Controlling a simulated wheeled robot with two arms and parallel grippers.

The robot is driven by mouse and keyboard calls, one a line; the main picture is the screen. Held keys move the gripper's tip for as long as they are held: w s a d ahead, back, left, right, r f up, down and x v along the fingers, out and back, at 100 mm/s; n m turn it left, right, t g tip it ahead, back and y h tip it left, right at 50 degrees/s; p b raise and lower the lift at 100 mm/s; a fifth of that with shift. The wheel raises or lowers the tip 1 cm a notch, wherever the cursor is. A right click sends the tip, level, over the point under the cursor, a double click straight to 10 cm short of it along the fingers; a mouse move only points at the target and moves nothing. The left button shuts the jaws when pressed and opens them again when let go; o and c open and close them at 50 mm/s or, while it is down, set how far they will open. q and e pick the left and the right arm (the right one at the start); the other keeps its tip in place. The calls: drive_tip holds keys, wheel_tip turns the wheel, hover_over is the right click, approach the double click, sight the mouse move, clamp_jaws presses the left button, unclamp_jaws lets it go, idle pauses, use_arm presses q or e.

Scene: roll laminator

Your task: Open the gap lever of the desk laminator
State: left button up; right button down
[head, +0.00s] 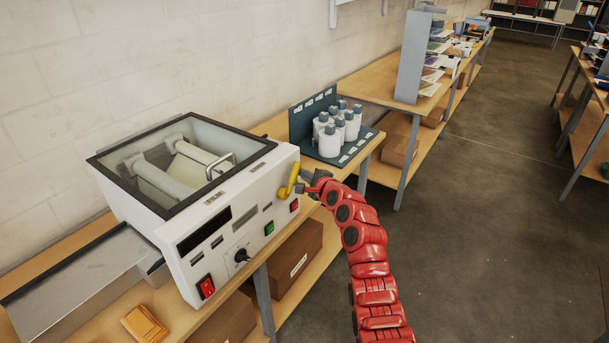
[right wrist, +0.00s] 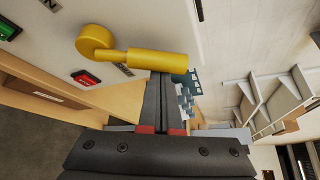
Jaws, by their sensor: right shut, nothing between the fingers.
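The desk laminator (head: 215,230) stands on a wooden bench at the left, under a clear lid with rollers inside. Its yellow gap lever (head: 290,181) is on the right end of the front panel, its handle pointing up from a round hub. In the right wrist view the lever (right wrist: 155,62) lies across the top, hub at left. My right gripper (head: 304,186) is just right of the lever. Its fingers (right wrist: 160,80) are shut with nothing between them, their tips at or very near the handle; contact cannot be told. My left gripper is out of view.
A red button (right wrist: 85,78) sits below the lever on the panel. White bottles (head: 335,132) stand in a dark rack (head: 357,149) on the bench behind my gripper. Cardboard boxes (head: 296,260) are on the lower shelf. The floor at the right is clear.

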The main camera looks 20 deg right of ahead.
sight(279, 170)
drive_tip(key=shift+s+a+r+n+b, duration=0.15)
drive_tip(key=shift+s+n+b, duration=0.05)
drive_tip(key=shift+n+b, duration=0.1)
drive_tip(key=s+a+n+t+b, duration=0.1)
drive_tip(key=n+b, duration=0.2)
drive_tip(key=b, duration=0.2)
drive_tip(key=s+a+n+t+b, duration=0.1)
drive_tip(key=a+n+t+b, duration=0.1)
drive_tip(key=b, duration=0.4)
drive_tip(key=s+a+n+t+b, duration=0.2)
drive_tip(key=n+b, duration=0.2)
drive_tip(key=b, duration=0.2)
drive_tip(key=shift+s+a+r+y, duration=0.1)
drive_tip(key=shift+a+r+y, duration=0.15)
drive_tip(key=shift+r+y, duration=0.1)
drive_tip(key=shift+s+a+b, duration=0.25)
drive_tip(key=shift+a+b, duration=0.05)
drive_tip(key=shift+b, duration=0.45)
